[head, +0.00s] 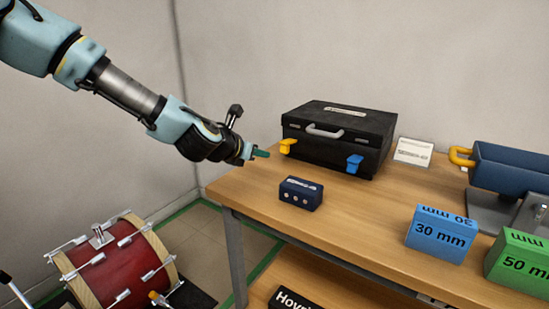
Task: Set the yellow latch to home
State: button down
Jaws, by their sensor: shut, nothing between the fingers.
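The black case (338,138) stands shut on the wooden table, with a grey handle (324,131) on its front. The yellow latch (288,146) is at the left of the case's front. A blue latch (354,163) is at the right of the same side. Whether the yellow latch is up or down is too small to tell. My gripper (262,153) is shut and empty, its green fingertips pointing right. In the picture it is just left of the yellow latch and apart from it.
A small dark blue box (301,193) sits in front of the case. A white card (413,152) stands to its right. A blue 30 mm block (440,234), a green 50 mm block (520,258) and a blue trough (510,168) are farther right. A red drum (115,262) stands on the floor.

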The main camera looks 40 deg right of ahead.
aim_at(288, 146)
jog(key=p+x, duration=0.1)
jog(key=x, duration=0.9)
jog(key=shift+a, duration=0.1)
jog(key=shift+r+p, duration=0.1)
jog(key=shift+p, duration=0.2)
jog(key=shift+s+r+p, duration=0.1)
jog(key=shift+r+p, duration=0.05)
jog(key=shift+p, duration=0.2)
jog(key=shift+y+p, duration=0.3)
jog(key=shift+p, duration=0.05)
jog(key=shift+a+r+y+p, duration=0.15)
jog(key=shift+r+y+p, duration=0.35)
jog(key=shift+p, duration=0.9)
